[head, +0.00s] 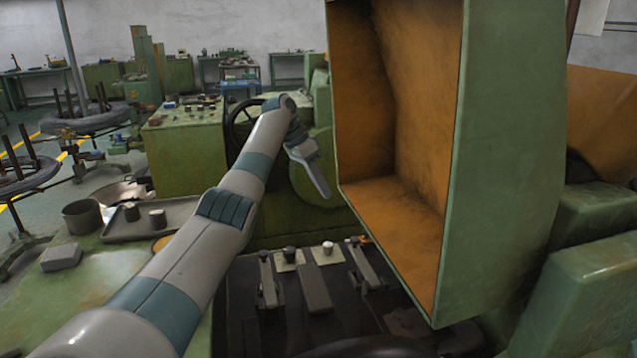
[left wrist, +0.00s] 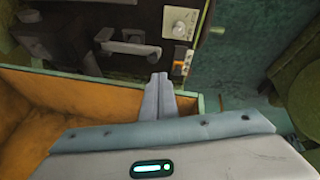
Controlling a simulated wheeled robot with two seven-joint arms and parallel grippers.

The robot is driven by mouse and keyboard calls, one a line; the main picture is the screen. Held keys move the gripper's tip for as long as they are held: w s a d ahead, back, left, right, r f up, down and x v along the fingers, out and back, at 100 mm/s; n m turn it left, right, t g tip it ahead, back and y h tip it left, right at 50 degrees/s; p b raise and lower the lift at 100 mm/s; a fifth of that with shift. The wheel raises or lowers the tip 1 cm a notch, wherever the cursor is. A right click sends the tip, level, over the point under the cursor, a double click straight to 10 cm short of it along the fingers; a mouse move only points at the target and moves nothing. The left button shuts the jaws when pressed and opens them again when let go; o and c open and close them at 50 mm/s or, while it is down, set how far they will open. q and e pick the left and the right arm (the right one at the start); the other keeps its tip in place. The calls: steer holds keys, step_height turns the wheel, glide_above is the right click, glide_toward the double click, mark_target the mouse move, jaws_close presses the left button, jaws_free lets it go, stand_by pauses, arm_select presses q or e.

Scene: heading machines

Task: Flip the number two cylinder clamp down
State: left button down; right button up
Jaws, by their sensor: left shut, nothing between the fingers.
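A row of metal cylinder clamps sits on the dark machine bed, low in the middle of the head view: a left clamp (head: 268,282), a middle clamp (head: 315,288) and a right clamp (head: 363,266). No numbers can be read on them, and whether each is up or down is hard to tell. My left gripper (head: 324,190) is above and beyond the row, beside the open guard, with its fingers together and empty. In the left wrist view its closed fingertips (left wrist: 160,80) point toward the bed, where a grey clamp lever (left wrist: 128,47) shows, apart from the fingers. My right gripper is out of view.
A large green guard (head: 505,150) with an orange inside stands open at right, close to my left gripper. A handwheel (head: 238,128) is behind my forearm. A tray (head: 118,230), a cup (head: 82,216) and a grey block (head: 61,257) lie on the left bench.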

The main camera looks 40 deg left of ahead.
arm_select(q)
steer(key=shift+v, duration=1.35)
steer(key=shift+r, duration=0.1)
